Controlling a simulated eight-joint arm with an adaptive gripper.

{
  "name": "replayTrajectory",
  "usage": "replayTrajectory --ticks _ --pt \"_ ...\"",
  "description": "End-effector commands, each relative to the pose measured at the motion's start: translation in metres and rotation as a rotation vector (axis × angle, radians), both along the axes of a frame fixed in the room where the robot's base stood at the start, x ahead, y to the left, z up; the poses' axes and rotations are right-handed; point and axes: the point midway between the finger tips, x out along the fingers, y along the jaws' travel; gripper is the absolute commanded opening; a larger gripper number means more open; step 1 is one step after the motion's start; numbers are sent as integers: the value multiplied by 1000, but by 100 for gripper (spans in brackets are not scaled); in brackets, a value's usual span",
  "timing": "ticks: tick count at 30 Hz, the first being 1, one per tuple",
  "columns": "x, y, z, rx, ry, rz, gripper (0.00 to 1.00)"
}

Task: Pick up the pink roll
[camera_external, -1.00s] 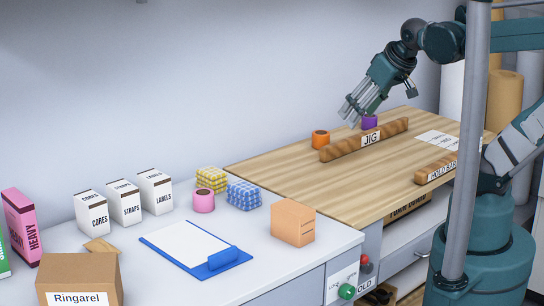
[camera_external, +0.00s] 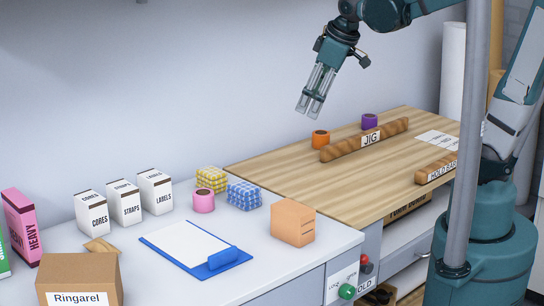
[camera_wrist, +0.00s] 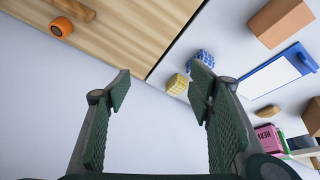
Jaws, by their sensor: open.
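The pink roll (camera_external: 204,201) stands on the white counter in the external view. It is beside a yellow checked block (camera_external: 211,179) and a blue checked block (camera_external: 244,195). I cannot make out the roll in the wrist view; my right finger may cover it. My gripper (camera_external: 309,112) is open and empty. It is high above the scene, up and to the right of the roll in the external view, tilted downward. In the wrist view the fingers (camera_wrist: 160,85) are spread wide, with the yellow checked block (camera_wrist: 178,84) near the right fingertip.
A cardboard box (camera_external: 293,222) and a blue clipboard (camera_external: 195,246) are on the white counter. White cartons (camera_external: 123,203) stand at the back left. An orange roll (camera_external: 320,139), a purple roll (camera_external: 370,121) and the JIG bar (camera_external: 340,148) are on the wooden bench.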

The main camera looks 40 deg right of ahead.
Motion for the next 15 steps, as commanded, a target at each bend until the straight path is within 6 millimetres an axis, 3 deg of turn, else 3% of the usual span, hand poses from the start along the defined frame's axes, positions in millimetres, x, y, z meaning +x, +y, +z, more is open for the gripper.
replayTrajectory --ticks 15 --pt "57 62 -11 -93 90 279 53"
